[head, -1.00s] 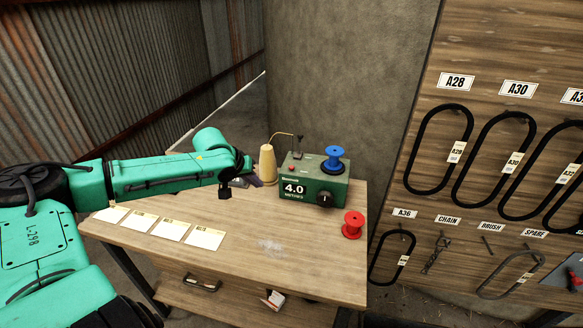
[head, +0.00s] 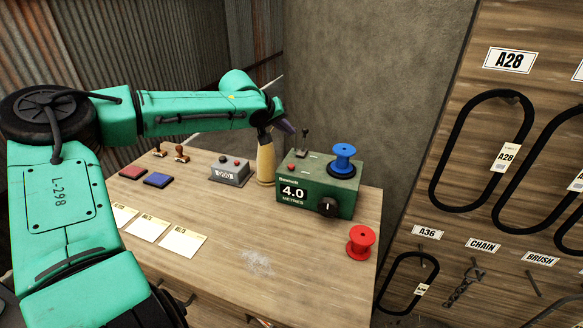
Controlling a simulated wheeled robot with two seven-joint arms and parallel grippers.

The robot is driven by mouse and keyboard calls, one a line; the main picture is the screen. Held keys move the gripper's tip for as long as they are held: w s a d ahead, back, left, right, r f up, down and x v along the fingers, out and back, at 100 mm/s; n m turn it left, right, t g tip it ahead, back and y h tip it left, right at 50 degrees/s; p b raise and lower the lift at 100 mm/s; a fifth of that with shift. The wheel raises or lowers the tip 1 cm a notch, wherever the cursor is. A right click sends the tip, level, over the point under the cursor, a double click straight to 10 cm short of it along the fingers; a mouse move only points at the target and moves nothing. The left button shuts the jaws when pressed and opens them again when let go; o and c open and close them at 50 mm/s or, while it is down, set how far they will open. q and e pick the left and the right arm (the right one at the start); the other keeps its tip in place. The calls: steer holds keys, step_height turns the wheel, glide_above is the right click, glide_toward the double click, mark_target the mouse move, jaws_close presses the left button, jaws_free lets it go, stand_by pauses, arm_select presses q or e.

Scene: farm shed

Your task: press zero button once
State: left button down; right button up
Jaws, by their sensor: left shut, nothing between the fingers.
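A green measuring box (head: 340,190) reading "4.0 METRES" stands on the wooden table (head: 300,270). A small red button (head: 292,167) sits on its top left, near a thin upright lever (head: 304,136). I cannot read any label on the button. My left gripper (head: 290,130) is shut and empty, above and behind the box's left part, apart from the red button. A grey counter box (head: 225,176) further left has two small buttons on top. My right gripper is out of view.
A beige cone (head: 265,160) stands between the two boxes, under my left wrist. Ink pads, stamps and cards lie left.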

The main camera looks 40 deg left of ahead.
mark_target(291, 166)
arm_select(q)
steer(key=f+b, duration=0.1)
steer(key=f, duration=0.1)
steer(key=w+f+b, duration=0.1)
steer(key=f+b, duration=0.1)
steer(key=shift+w+a, duration=0.1)
step_height(291, 166, down, 5)
steer(key=b, duration=0.5)
steer(key=shift+f+b, duration=0.2)
steer(key=shift+b, duration=0.1)
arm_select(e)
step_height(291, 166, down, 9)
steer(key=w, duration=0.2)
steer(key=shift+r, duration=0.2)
arm_select(q)
steer(key=shift+f, duration=0.1)
stand_by(0.4)
steer(key=shift+f, duration=0.3)
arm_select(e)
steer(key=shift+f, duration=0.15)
